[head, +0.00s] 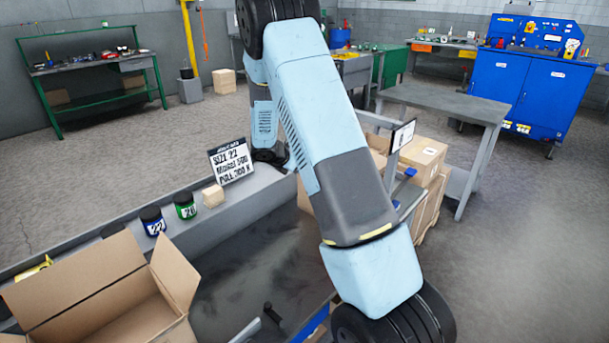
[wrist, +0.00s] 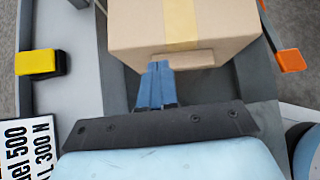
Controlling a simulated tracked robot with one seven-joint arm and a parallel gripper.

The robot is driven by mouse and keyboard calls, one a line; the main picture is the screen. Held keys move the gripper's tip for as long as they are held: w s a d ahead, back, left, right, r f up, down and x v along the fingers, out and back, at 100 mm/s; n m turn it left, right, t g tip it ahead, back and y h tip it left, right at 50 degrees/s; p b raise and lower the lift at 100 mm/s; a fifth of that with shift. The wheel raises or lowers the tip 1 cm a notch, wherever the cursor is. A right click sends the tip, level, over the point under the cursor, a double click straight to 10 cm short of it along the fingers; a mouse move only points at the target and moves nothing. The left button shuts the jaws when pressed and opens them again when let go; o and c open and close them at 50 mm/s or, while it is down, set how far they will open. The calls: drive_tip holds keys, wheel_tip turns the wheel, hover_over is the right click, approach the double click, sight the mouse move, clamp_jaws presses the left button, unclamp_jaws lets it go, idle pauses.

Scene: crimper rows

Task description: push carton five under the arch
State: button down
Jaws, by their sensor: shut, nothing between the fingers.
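A brown carton (wrist: 225,42) with a pale tape strip fills the top middle of the wrist view. No number shows on it, so I cannot tell whether it is carton five. My gripper (wrist: 160,66) is shut and empty, its blue fingertips close together at the carton's near side by a small tan strip. I cannot tell whether they touch. In the head view my arm hides the gripper; a brown patch (head: 305,196) shows just left of the arm. I cannot make out the arch in either view.
An open cardboard box (head: 80,285) stands front left. In the wrist view, a yellow block (wrist: 37,62) sits left of the carton and an orange piece (wrist: 291,61) right.

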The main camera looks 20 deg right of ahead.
drive_tip(key=shift+v, duration=1.95)
drive_tip(key=c, duration=1.8)
unclamp_jaws()
drive_tip(key=shift+o, duration=0.6)
drive_tip(key=shift+f, duration=0.1)
drive_tip(key=shift+o, duration=0.8)
drive_tip(key=shift+s+a+f, duration=0.1)
drive_tip(key=shift+f, duration=0.15)
drive_tip(key=o, duration=0.4)
drive_tip(key=f+m, duration=0.1)
drive_tip(key=a+f+m, duration=0.1)
drive_tip(key=f, duration=0.1)
drive_tip(key=shift+s+f+h, duration=0.25)
drive_tip(key=shift+h, duration=0.05)
drive_tip(key=shift+o, duration=0.2)
drive_tip(key=s+a+f+m+t+h, duration=0.3)
drive_tip(key=a+f+m+h, duration=0.4)
drive_tip(key=m, duration=0.9)
drive_tip(key=shift+f+h, duration=0.3)
drive_tip(key=shift+f, duration=0.7)
